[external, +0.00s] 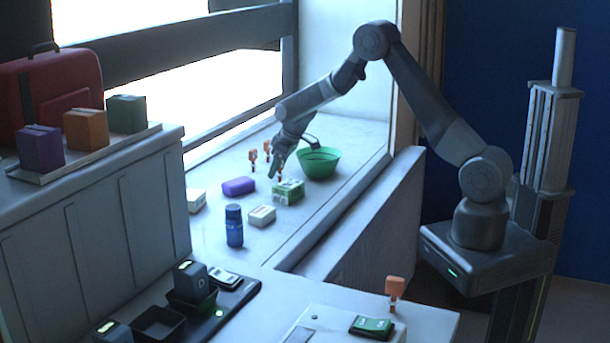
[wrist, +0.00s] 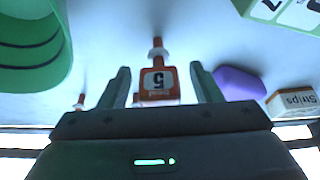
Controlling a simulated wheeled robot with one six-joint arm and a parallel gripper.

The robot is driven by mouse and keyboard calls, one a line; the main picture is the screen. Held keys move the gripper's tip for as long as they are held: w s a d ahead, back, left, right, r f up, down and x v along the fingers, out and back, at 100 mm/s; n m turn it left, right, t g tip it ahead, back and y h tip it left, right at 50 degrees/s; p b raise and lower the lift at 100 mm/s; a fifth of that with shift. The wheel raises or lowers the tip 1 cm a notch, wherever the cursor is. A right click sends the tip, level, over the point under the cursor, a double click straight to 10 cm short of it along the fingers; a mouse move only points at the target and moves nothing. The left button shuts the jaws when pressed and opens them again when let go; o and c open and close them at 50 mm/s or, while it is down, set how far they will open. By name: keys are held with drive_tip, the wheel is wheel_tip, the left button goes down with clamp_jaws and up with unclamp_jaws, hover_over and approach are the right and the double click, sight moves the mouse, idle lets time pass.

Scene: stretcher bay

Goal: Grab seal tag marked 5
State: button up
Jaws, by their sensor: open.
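The seal tag marked 5 (wrist: 157,84) is orange with a white label, its number upside down in the wrist view. It stands between the two fingers of my open gripper (wrist: 160,72), with a gap on each side. In the external view my gripper (external: 276,168) reaches down over the sill beside the green bowl. Small orange tags stand near it there, one at the left (external: 252,157) and one closer (external: 267,148); their numbers are too small to read. Another stalk (wrist: 80,100) shows in the wrist view, left of my gripper.
A green bowl (external: 318,163) stands right of my gripper, and a green-white box (external: 288,191) sits just in front. A purple item (external: 238,187), a white box (external: 262,215) and a blue bottle (external: 234,228) are nearby. Another orange tag (external: 395,287) stands on the front table.

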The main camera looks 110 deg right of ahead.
drive_tip(key=shift+f, duration=0.1)
drive_tip(key=c, duration=1)
drive_tip(key=shift+c, duration=0.2)
